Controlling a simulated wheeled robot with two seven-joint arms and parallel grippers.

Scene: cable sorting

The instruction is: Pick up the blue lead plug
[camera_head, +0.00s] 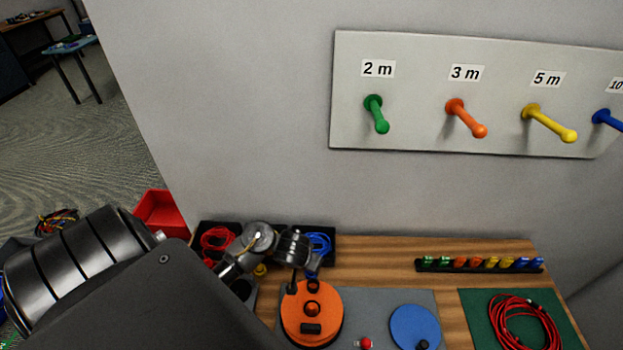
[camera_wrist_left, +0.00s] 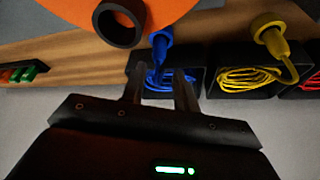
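The blue lead plug (camera_wrist_left: 161,42) shows in the left wrist view at the front edge of a black bin that holds the coiled blue lead (camera_wrist_left: 158,78). In the head view the blue lead (camera_head: 320,241) lies in the bin behind my left arm, and I cannot make out its plug there. My left gripper (camera_wrist_left: 159,74) is open, its two fingers apart with nothing held between them. The plug appears just past the fingertips, in line with the gap. I cannot tell how far apart they are in depth. My right gripper is in neither view.
An orange disc (camera_head: 303,339) with black parts stands close to my left gripper. A yellow plug (camera_wrist_left: 271,38) and its lead fill the neighbouring bin. A blue disc (camera_head: 412,325) and red cable (camera_head: 527,318) lie further right. Pegs (camera_head: 466,118) stick out from the wall board.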

